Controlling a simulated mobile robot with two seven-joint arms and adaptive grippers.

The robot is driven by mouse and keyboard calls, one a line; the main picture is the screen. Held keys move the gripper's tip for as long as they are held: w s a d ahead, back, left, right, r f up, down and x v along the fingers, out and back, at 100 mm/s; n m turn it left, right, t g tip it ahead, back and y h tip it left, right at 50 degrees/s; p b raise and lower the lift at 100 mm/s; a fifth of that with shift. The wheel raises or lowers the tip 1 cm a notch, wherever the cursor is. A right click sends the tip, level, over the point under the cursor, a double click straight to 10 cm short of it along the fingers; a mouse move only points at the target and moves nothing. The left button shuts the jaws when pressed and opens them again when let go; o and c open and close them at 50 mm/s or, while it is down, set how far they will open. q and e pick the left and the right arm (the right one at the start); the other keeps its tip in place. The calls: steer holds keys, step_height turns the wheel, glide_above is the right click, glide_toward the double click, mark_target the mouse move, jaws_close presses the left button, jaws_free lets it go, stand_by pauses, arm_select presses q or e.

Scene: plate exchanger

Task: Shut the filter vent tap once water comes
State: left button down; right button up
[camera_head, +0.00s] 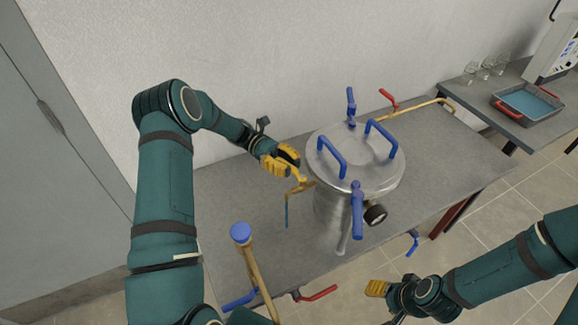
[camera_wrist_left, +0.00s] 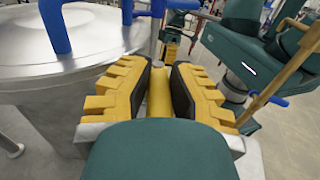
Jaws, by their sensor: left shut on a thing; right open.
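The steel filter vessel (camera_head: 333,202) stands on the grey table. On its left side is the brass vent tap (camera_head: 300,186), with a thin blue vertical streak (camera_head: 286,213) below its outlet that looks like water. My left gripper (camera_head: 289,163) is at this tap, above the outlet. In the left wrist view its padded fingers are shut on a yellow bar (camera_wrist_left: 160,92), which looks like the tap's lever; the fingers hide much of it. My right gripper (camera_head: 378,289) is open and apart from the vessel, low at the front right.
The vessel lid has blue handles (camera_head: 381,138) and a blue clamp (camera_head: 357,212); a dark gauge (camera_head: 376,214) is at its side. A brass pipe with a blue cap (camera_head: 241,233) rises at the front. A red-handled valve (camera_head: 389,99) is behind. A tray (camera_head: 499,103) stands on another table.

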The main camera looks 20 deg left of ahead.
arm_select(q)
steer(key=shift+w+d, duration=0.1)
steer(key=shift+d, duration=0.05)
stand_by(0.3)
steer(key=c, duration=0.8)
jaws_free()
steer(key=shift+c, duration=0.2)
steer(key=v, duration=0.7)
steer(key=shift+a, duration=0.25)
steer(key=shift+w, duration=0.15)
